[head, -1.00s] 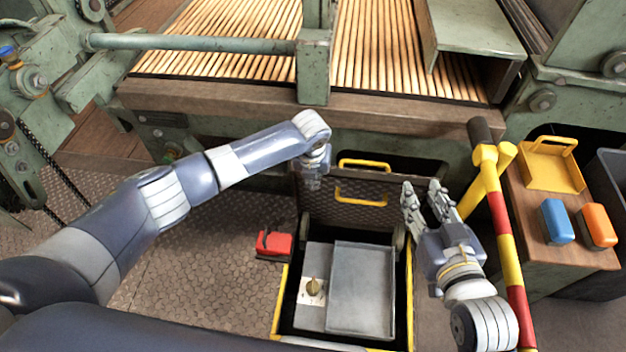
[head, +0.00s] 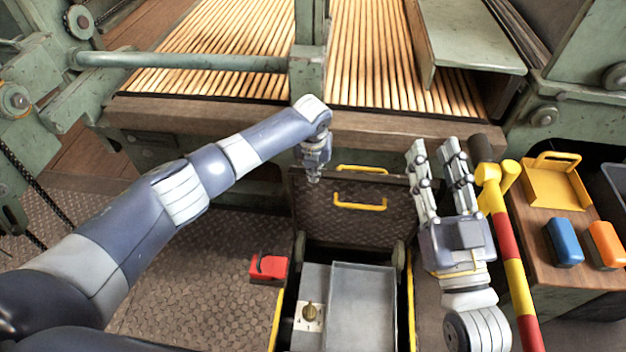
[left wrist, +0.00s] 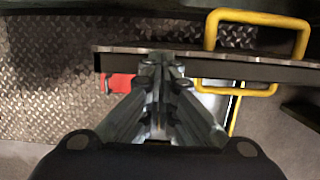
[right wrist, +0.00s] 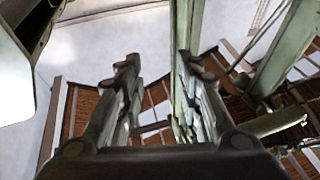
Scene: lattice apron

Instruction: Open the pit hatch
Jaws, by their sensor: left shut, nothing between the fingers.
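The pit hatch lid (head: 322,222) is a dark chequered plate with yellow handles (head: 360,205). It stands raised, nearly upright, at the far side of the open pit. Below it the pit shows a grey metal tray (head: 362,305) and a panel with a brass knob (head: 310,312). My left gripper (head: 313,178) is shut and empty at the lid's upper left corner. In the left wrist view its fingertips (left wrist: 165,62) overlap the lid's edge (left wrist: 120,62); I cannot tell whether they touch. My right gripper (head: 437,150) is open and empty, fingers pointing up, right of the lid.
A red-and-yellow post (head: 515,270) stands right of my right gripper. Beyond it a wooden cabinet (head: 540,225) carries a yellow tray, a blue block and an orange block. A red object (head: 268,268) lies left of the pit. A green machine's wooden beam (head: 220,120) runs behind.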

